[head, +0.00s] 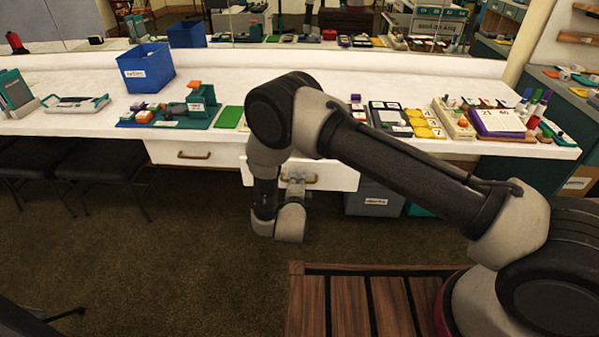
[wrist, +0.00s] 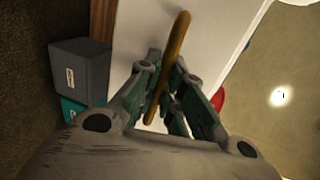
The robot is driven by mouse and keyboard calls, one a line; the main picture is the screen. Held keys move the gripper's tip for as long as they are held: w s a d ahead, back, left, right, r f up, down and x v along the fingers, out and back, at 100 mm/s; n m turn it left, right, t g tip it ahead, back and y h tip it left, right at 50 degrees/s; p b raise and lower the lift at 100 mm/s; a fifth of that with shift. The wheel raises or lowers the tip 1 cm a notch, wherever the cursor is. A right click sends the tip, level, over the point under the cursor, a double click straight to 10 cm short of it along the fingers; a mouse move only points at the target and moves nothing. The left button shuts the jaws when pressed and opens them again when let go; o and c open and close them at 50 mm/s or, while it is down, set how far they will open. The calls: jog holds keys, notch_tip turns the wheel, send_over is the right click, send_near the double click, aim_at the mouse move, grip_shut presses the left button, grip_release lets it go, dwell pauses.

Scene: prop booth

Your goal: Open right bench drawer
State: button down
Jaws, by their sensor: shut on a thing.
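The right bench drawer (head: 340,176) has a white front under the white bench, partly hidden behind my arm in the head view. Its front looks to stand out a little from the bench. Its brass bar handle (head: 314,180) shows around my gripper (head: 297,186). In the wrist view the handle (wrist: 181,30) runs between the green-grey fingers of my gripper (wrist: 165,82), which are shut on it. The white drawer front (wrist: 215,35) lies behind it. The drawer's inside is hidden.
The left bench drawer (head: 180,154) is closed. Bins (head: 375,199) stand on the floor under the bench, right of the drawer. A slatted wooden platform (head: 375,305) is in front of me. Dark chairs (head: 75,165) stand at left. The carpet (head: 190,250) before the drawers is clear.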

jog(key=f+v, duration=0.2)
jog(key=v, duration=1)
jog(key=shift+s+f, duration=0.25)
jog(key=shift+s, duration=0.35)
jog(key=c, duration=1.8)
grip_release()
